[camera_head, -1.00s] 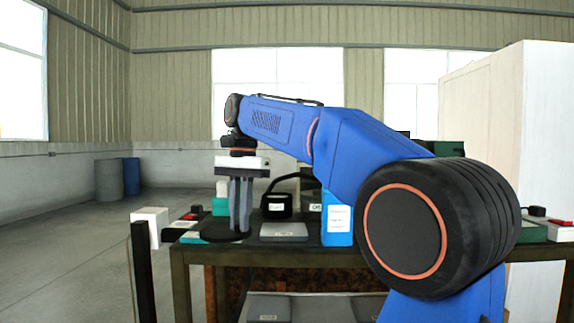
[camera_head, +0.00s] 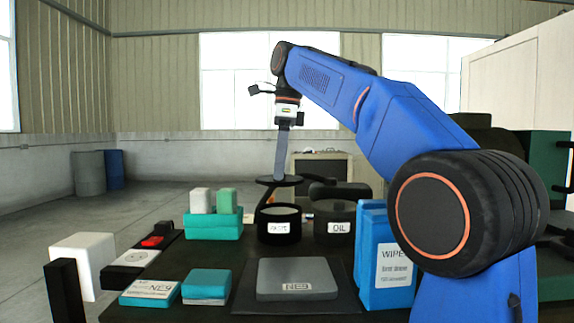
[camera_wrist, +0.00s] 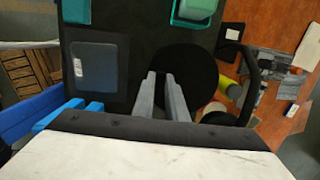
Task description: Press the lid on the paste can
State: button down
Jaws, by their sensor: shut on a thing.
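The lid, a flat black disc (camera_head: 265,181), is held by my gripper (camera_head: 280,176), whose long grey fingers point down and are shut on it. In the wrist view the lid (camera_wrist: 193,82) lies at the fingertips (camera_wrist: 160,77); its grip point is hidden. The paste can (camera_head: 278,232), a black open-topped round can with a white label, stands on the dark table below. In the head view the lid appears above the can's mouth with a visible gap. Exact alignment cannot be told. In the wrist view the lid hides most of what is beneath.
An oil can (camera_head: 337,226) stands close right of the paste can. Teal blocks (camera_head: 212,224) stand left. A grey plate (camera_head: 297,278) lies in front, with a blue wipes box (camera_head: 390,272) to its right. A red-buttoned box (camera_head: 152,242) stands at the left edge.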

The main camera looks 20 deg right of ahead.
jog(key=shift+f, duration=3.15)
jog(key=shift+f, duration=0.1)
dwell(0.3)
jog(key=c, duration=1.2)
grip_release()
jog(key=shift+r, duration=3.5)
